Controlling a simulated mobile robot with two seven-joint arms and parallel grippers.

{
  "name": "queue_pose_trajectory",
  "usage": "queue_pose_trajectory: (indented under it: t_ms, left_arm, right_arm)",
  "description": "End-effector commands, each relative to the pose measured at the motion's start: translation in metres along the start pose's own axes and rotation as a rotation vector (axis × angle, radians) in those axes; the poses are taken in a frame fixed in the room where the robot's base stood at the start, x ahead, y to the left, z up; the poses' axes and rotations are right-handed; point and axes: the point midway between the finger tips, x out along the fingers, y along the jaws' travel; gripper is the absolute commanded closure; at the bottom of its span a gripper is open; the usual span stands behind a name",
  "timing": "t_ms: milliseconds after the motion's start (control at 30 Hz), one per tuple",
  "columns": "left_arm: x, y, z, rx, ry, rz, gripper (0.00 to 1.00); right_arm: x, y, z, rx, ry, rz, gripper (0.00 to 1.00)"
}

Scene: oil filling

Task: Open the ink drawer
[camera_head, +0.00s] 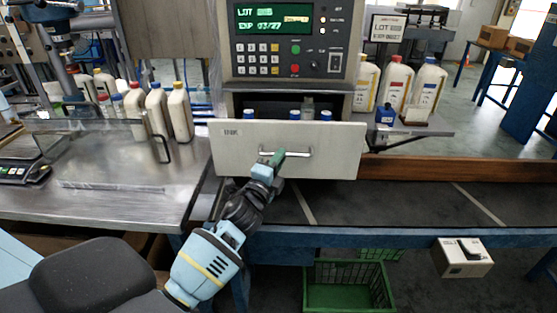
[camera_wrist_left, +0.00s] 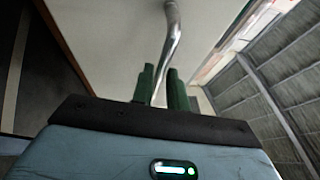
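The ink drawer (camera_head: 230,158) has a pale front with a small label and stands out from the machine's housing. Its dark inside shows above the front, with several blue-capped bottles (camera_head: 295,116) in it. The metal handle (camera_head: 298,154) is a horizontal bar on the drawer front; it also shows in the left wrist view (camera_wrist_left: 172,35). My left gripper (camera_head: 277,157) is at the left half of the handle. In the left wrist view its green fingers (camera_wrist_left: 162,84) stand on either side of the bar and appear closed on it. My right gripper is not in view.
A control panel (camera_head: 290,38) is above the drawer. White bottles stand on the steel table at left (camera_head: 180,112) and on the shelf at right (camera_head: 397,85). A dark conveyor (camera_head: 385,203) runs below the drawer. A green crate (camera_head: 345,285) is under it.

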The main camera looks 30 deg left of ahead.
Motion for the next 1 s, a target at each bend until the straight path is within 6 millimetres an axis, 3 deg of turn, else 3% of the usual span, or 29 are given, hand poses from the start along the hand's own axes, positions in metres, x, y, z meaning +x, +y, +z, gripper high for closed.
queue_pose_trajectory:
  t_ms: [133, 467, 1000]
  left_arm:
    - [0.000, 0.000, 0.000, 0.000, 0.000, 0.000, 0.68]
    - [-0.004, 0.001, 0.000, 0.000, 0.001, 0.001, 0.68]
    - [-0.073, 0.002, 0.000, 0.000, 0.001, 0.002, 0.68]
  right_arm:
    - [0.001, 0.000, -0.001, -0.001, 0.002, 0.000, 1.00]
    - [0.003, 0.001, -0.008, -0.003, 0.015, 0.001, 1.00]
    - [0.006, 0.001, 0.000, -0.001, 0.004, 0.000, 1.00]
